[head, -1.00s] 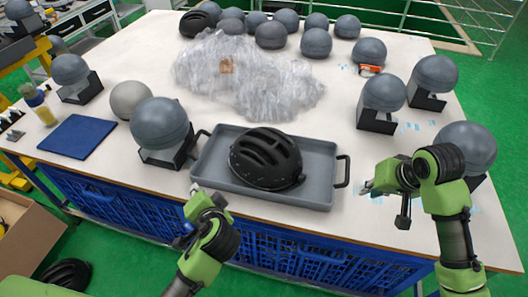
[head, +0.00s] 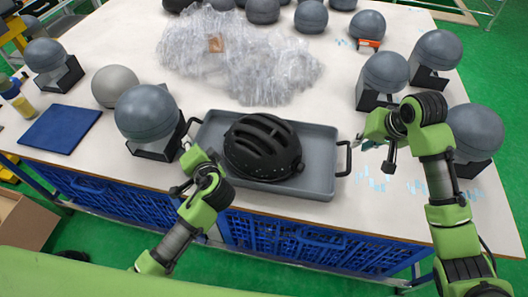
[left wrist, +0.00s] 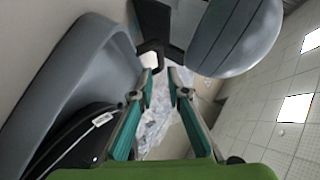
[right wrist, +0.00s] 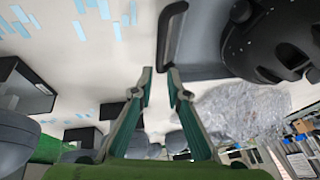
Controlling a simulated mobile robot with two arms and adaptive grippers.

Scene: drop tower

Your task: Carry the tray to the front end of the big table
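The grey tray (head: 318,165) lies on the big table (head: 300,225) near its edge on my side, with a black vented helmet (head: 262,148) in it. It has a black handle at each end. My left gripper (head: 190,160) is beside the tray's left end; in the left wrist view its fingers (left wrist: 160,72) are apart, with the left handle (left wrist: 151,48) just beyond the tips. My right gripper (head: 361,144) is beside the right handle (head: 348,158); in the right wrist view its fingers (right wrist: 160,72) are apart and empty, with that handle (right wrist: 172,35) just beyond the tips.
Grey ball-shaped head forms on black stands flank the tray, one close at left (head: 146,112) and one at right (head: 474,130). A crumpled clear plastic heap (head: 240,60) lies behind it. A blue mat (head: 60,128) lies at left. Blue crates (head: 290,240) stand under the table.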

